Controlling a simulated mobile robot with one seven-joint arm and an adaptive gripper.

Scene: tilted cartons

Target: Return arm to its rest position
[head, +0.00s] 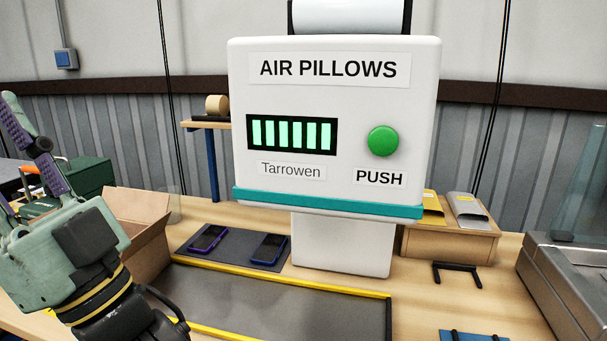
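My gripper (24,140) is at the left edge of the head view, on a pale green body with a black and yellow-ringed wrist. One finger with purple parts stands out up and to the left, well off the middle line of the palm. The other finger is mostly cut off by the picture's edge. The gripper looks open, and I see nothing held in it. It is in front of the left end of the bench, apart from the air pillow machine (335,185).
The machine has a lit green gauge (291,135) and a green button (383,141). An open carton (140,225) is behind my arm. Two phone-like devices lie on a dark mat (235,248). A yellow-edged grey tray (290,302) lies in front. Mailers stand in a wooden box (450,244).

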